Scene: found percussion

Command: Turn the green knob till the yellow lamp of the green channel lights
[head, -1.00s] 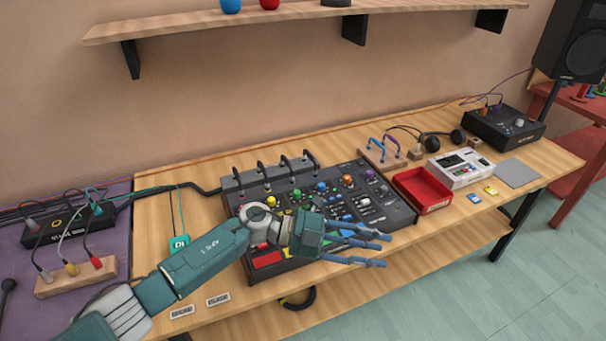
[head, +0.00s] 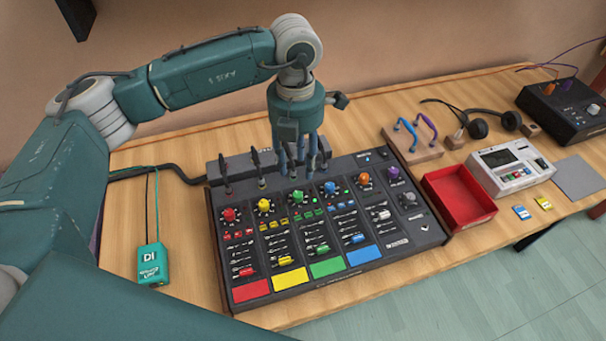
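The mixing console (head: 325,285) lies on the wooden table with a row of coloured knobs. The green knob (head: 297,197) is in the third channel, above the green pad (head: 327,267). Small green lights show beside the knob; I cannot make out a lit yellow lamp in this channel. My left gripper (head: 304,165) hangs fingers down over the back of the console, just behind and above the green knob. Its fingers look spread and empty, apart from the knob. The knob is in plain view. My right gripper is not in view.
Black plugs (head: 257,163) stand upright along the console's back, close to my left fingers. Red (head: 229,214), yellow (head: 264,205) and blue (head: 330,188) knobs flank the green one. A red tray (head: 458,198) stands to the right, a teal box (head: 152,265) to the left.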

